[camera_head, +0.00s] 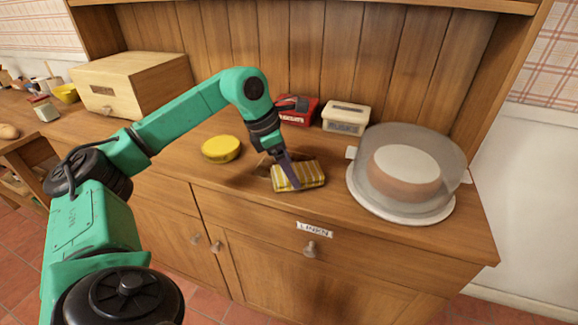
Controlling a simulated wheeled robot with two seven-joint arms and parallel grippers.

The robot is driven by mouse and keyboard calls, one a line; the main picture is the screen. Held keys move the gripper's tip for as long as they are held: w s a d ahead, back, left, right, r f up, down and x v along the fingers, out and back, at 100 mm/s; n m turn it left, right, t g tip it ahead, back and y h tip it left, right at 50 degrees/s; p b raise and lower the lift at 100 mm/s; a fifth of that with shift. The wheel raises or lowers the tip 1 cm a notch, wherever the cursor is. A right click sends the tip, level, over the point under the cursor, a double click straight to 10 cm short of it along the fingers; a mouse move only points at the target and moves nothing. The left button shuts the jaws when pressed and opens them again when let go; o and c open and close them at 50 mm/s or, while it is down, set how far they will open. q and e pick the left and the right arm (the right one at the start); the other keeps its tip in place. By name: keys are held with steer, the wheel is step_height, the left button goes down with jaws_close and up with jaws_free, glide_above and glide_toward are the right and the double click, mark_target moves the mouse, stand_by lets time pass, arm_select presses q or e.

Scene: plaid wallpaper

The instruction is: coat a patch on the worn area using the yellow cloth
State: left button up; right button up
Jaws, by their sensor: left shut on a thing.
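The yellow cloth (298,176), folded and striped with white, lies at the counter's front edge area, above the drawer labelled linen. My left gripper (284,166) reaches down from the left and is shut on the cloth's left part. A dark, worn-looking patch (247,176) shows on the wooden top just left of the cloth, partly hidden by the gripper and cloth. A round yellow tin (221,149) sits on the counter to the left of the gripper. My right gripper is not in view.
A cake under a clear dome (408,172) stands close on the right. A red box (297,112) and a cream box (346,117) stand behind the gripper. A wooden bread box (134,84) is at the back left. The counter's front edge is near the cloth.

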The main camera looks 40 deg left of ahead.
arm_select(q)
step_height(320, 180, up, 3)
steer(key=shift+s+f+p, duration=0.1)
steer(key=shift+f+p, duration=0.05)
steer(key=shift+p, duration=0.2)
steer(key=shift+w+a+r+p, duration=0.1)
steer(key=shift+w+r+p, duration=0.25)
steer(key=shift+r+p, duration=0.55)
step_height(320, 180, up, 2)
steer(key=shift+s+r+p, duration=0.15)
steer(key=shift+p, duration=0.9)
steer(key=shift+r+p, duration=0.5)
steer(key=shift+r, duration=0.1)
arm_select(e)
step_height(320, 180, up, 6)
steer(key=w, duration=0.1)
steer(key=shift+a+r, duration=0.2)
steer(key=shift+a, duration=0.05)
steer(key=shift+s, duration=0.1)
